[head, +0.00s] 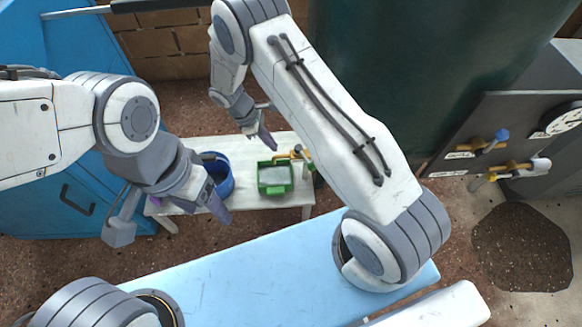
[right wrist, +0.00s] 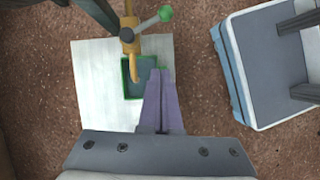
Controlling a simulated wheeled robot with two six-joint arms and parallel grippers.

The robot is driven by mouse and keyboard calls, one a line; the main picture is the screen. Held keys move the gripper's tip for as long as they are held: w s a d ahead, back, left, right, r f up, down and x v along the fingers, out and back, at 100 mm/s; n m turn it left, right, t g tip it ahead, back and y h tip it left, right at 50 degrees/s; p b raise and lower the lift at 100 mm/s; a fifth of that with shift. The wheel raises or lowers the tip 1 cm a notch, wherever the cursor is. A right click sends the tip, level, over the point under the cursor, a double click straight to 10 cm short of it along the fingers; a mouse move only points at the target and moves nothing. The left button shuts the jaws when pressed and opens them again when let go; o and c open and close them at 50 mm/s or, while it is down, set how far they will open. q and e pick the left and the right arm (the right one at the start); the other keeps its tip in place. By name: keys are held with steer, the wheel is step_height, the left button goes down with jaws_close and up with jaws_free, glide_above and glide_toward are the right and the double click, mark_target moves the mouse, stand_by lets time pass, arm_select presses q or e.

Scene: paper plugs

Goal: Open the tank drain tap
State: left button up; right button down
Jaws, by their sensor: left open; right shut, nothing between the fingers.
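The dark green tank (head: 395,70) stands at the back right in the head view. Its brass drain tap (head: 290,155) points out low over the table, partly shown. In the right wrist view the tap (right wrist: 128,38) has a downward spout and a lever with a green ball knob (right wrist: 166,13) reaching out to the right. My right gripper (head: 268,138) is shut and empty, left of the tap in the head view; its purple fingers also show in the right wrist view (right wrist: 161,75), short of the lever. My left gripper (head: 215,205) is open, in front of the blue bucket.
A green tray (head: 275,191) sits under the tap on a pale table (head: 250,205). A blue bucket (head: 222,186) stands left of it. A panel (head: 500,110) at right carries other taps and a gauge. A blue cabinet (head: 30,190) is at left.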

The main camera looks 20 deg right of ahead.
mark_target(306, 159)
steer(key=s+d+f, duration=0.3)
steer(key=d+f, duration=0.5)
steer(key=f, duration=0.1)
steer(key=shift+s+f+b, duration=0.15)
steer(key=shift+f+b, duration=0.05)
steer(key=shift+b, duration=0.15)
